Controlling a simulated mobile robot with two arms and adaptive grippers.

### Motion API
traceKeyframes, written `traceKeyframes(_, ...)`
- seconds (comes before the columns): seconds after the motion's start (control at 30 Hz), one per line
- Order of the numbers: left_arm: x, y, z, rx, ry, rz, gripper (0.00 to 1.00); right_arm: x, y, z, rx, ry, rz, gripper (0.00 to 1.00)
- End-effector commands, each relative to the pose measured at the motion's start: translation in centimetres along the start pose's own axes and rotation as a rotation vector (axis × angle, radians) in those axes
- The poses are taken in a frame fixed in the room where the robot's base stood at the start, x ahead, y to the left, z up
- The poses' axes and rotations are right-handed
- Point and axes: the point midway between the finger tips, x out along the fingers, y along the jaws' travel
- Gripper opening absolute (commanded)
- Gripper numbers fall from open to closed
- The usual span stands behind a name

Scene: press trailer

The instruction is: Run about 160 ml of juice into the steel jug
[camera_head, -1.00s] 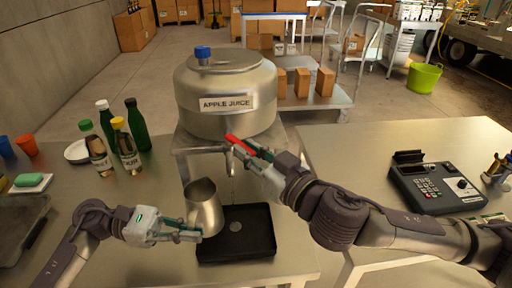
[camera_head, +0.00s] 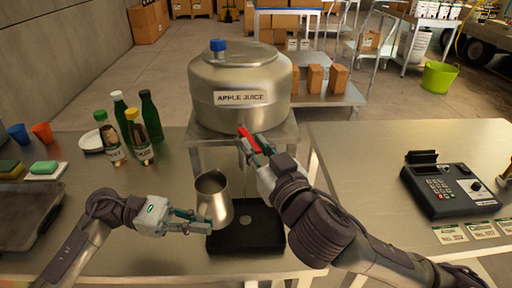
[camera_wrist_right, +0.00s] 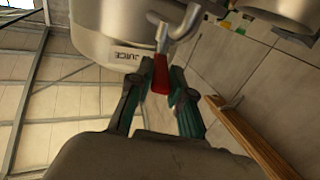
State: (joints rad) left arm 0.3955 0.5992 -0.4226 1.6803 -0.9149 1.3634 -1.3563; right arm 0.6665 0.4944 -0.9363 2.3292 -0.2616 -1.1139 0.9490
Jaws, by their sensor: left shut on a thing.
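The steel jug (camera_head: 215,205) stands upright or nearly so at the left edge of the black drip tray (camera_head: 246,243). My left gripper (camera_head: 208,220) is shut on it from the left; the exact grip is partly hidden. The steel tank labelled APPLE JUICE (camera_head: 240,72) sits on a raised stand behind. Its red tap lever (camera_head: 249,140) also shows in the right wrist view (camera_wrist_right: 160,75). The jug's mouth is left of and below the tap. Its contents are not visible.
Several bottles (camera_head: 140,138) and a white plate (camera_head: 93,140) stand at the left. A keypad device (camera_head: 450,188) and cards (camera_head: 482,228) are on the right table. A gap separates the two tables.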

Motion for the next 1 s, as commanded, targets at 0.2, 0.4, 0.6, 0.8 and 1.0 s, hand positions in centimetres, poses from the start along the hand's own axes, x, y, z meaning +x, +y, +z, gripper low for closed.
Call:
traceKeyframes(0.2, 0.0, 0.0, 0.1, 0.002, -0.001, 0.000, 0.00, 0.0, 0.1, -0.2, 0.000, 0.004, 0.001, 0.44)
traceKeyframes(0.4, 0.0, 0.0, 0.1, 0.002, -0.001, 0.000, 0.00, 0.0, 0.1, -0.1, 0.000, 0.001, 0.001, 0.44)
traceKeyframes(0.6, 0.0, 0.0, 0.1, 0.002, -0.001, 0.000, 0.00, 0.0, 0.0, -2.0, 0.002, 0.006, 0.001, 0.44)
traceKeyframes(0.8, 0.0, 0.0, 0.1, 0.002, -0.001, 0.000, 0.00, 0.1, 0.0, -6.0, 0.003, 0.008, -0.001, 0.44)
traceKeyframes(1.0, 0.0, 0.0, 0.1, 0.002, -0.001, 0.000, 0.00, 0.1, 0.0, -9.1, 0.002, 0.005, 0.000, 0.44)
